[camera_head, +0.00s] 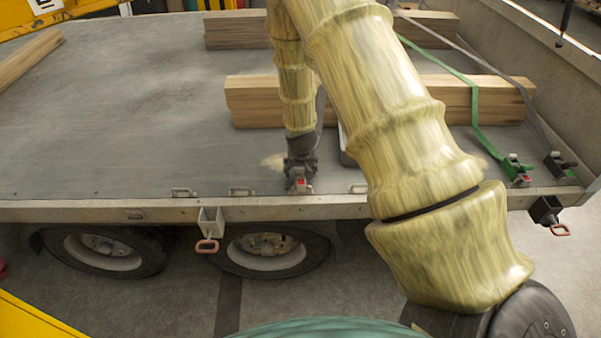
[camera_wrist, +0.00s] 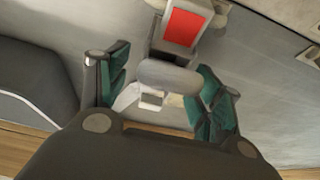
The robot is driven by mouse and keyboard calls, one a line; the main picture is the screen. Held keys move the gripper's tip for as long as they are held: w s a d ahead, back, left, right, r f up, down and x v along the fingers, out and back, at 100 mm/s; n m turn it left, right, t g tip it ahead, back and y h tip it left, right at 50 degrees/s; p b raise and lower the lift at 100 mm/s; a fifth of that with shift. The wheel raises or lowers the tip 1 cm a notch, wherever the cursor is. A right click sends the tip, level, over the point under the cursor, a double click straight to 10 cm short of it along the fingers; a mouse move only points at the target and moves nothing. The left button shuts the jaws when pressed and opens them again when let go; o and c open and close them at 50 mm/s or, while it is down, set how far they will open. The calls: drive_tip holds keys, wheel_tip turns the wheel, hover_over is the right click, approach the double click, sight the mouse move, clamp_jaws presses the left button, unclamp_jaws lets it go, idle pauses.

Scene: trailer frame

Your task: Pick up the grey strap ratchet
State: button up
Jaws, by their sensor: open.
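My gripper (camera_head: 300,172) points down at the near edge of the trailer bed. In the wrist view its green-padded fingers (camera_wrist: 162,92) are apart, one on each side of a grey metal piece with a red patch (camera_wrist: 186,28). This piece looks like a ratchet with a rounded grey bar and some pale webbing below it. I cannot tell whether the fingers touch it. In the head view, its red and grey part (camera_head: 300,186) shows just under my gripper. A dark ratchet (camera_head: 559,165) on a grey strap sits at the bed's right edge.
A green ratchet (camera_head: 516,169) on a green strap (camera_head: 474,110) stands beside the dark one. The straps cross wooden beams (camera_head: 450,101). Metal loops (camera_head: 184,192) line the near bed rail. My arm hides part of the bed.

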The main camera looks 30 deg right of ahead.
drive_tip(key=shift+x, duration=1.1)
drive_tip(key=c, duration=1.3)
drive_tip(key=shift+r, duration=0.1)
